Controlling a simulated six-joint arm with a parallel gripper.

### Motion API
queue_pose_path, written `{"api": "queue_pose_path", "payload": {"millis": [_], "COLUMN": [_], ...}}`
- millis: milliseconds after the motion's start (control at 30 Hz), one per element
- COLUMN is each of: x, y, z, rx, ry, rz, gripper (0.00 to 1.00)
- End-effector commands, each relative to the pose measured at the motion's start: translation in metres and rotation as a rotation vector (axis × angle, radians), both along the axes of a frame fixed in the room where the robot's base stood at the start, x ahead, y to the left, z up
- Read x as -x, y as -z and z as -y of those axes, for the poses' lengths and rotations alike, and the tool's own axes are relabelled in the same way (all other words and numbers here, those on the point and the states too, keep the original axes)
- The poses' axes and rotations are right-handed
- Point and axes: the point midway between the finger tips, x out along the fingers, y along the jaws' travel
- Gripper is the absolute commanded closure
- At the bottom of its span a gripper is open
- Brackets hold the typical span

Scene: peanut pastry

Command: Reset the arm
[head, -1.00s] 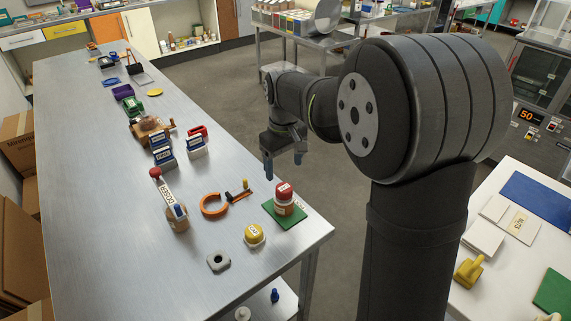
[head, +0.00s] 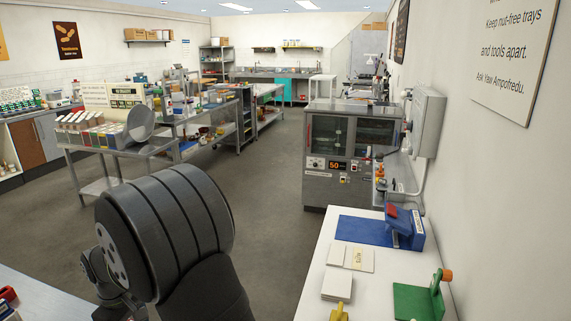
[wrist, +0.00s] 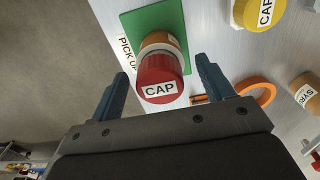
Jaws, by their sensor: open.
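My gripper (wrist: 160,92) shows in the wrist view with its two blue-grey fingers spread apart and nothing between them that it grips. Beyond the fingertips, a jar with a red lid (wrist: 160,72) labelled CAP stands on a green mat (wrist: 122,20) on the steel table. The jar appears apart from the fingers. In the head view my arm shows at the lower left, and my gripper is out of that picture.
In the wrist view, a yellow cap (wrist: 250,12), an orange ring (wrist: 262,90) and a brown jar (wrist: 303,88) lie to the right. In the head view, a white table (head: 310,290) holds a blue mat (head: 355,232); a steel oven (head: 330,165) stands behind. The floor between is clear.

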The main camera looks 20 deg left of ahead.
Motion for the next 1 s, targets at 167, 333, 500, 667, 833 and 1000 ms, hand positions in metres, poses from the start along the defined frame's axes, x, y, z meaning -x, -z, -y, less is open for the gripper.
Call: {"api": "queue_pose_path", "payload": {"millis": [167,333,500,667,833,1000], "x": [0.0,0.0,0.0,0.0,0.0,0.0], "y": [-0.013,-0.015,-0.015,-0.009,0.015,-0.007], "z": [0.0,0.0,0.0,0.001,0.001,-0.001], "rx": [0.002,0.002,0.002,0.004,0.005,-0.004], "ry": [0.0,0.0,0.0,0.0,0.0,0.0], "rz": [-0.001,-0.001,-0.001,-0.002,-0.002,0.002], "gripper": [0.26,0.26,0.26,0.26,0.26,0.26]}}
